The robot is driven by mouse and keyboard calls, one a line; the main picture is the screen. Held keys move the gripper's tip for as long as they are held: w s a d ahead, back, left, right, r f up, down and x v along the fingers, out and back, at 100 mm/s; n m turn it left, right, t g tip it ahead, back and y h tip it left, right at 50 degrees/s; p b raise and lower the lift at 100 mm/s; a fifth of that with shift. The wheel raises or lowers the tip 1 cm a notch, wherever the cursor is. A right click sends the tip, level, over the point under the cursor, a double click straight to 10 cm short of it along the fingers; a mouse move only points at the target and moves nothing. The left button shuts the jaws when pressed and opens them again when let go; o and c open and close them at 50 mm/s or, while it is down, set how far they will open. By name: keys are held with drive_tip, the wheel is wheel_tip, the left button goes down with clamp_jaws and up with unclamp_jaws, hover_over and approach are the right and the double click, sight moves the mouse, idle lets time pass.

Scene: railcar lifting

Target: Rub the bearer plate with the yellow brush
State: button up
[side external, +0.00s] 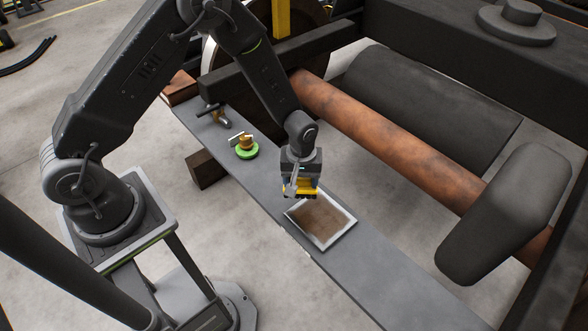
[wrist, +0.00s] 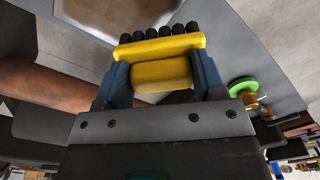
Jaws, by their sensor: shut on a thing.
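My gripper (side external: 301,181) is shut on the yellow brush (side external: 300,193). In the wrist view the brush (wrist: 161,62) lies across between the blue fingers of my gripper (wrist: 160,78), with its black bristle tufts pointing away from the gripper. The bearer plate (side external: 321,221) is a brown, stained rectangle with a pale frame on the grey beam. Its corner also shows at the top of the wrist view (wrist: 115,14). The brush is at the plate's far left edge in the side view. I cannot tell whether the bristles touch it.
A green disc with a brass fitting (side external: 247,149) and a brass tool with a dark handle (side external: 216,115) stand on the grey beam (side external: 375,275), up and left of the plate. A rusty axle (side external: 390,140) and a large dark block (side external: 505,215) lie to the right.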

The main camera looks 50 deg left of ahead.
sight(302, 195)
drive_tip(key=shift+f, duration=2.75)
drive_tip(key=shift+d+f, duration=0.4)
drive_tip(key=shift+f, duration=0.05)
drive_tip(key=shift+c, duration=0.3)
drive_tip(key=shift+d+f, duration=0.15)
drive_tip(key=shift+d, duration=0.45)
drive_tip(key=shift+d+f, duration=0.15)
drive_tip(key=shift+d, duration=5.65)
drive_tip(key=shift+w, duration=1.05)
drive_tip(key=shift+a, duration=6.7)
drive_tip(key=shift+w+a, duration=0.2)
drive_tip(key=shift+w, duration=0.8)
drive_tip(key=shift+w+d, duration=0.15)
drive_tip(key=shift+d, duration=6.9)
wheel_tip(302, 195, up, 8)
drive_tip(key=shift+r, duration=0.15)
drive_tip(key=shift+a, duration=0.15)
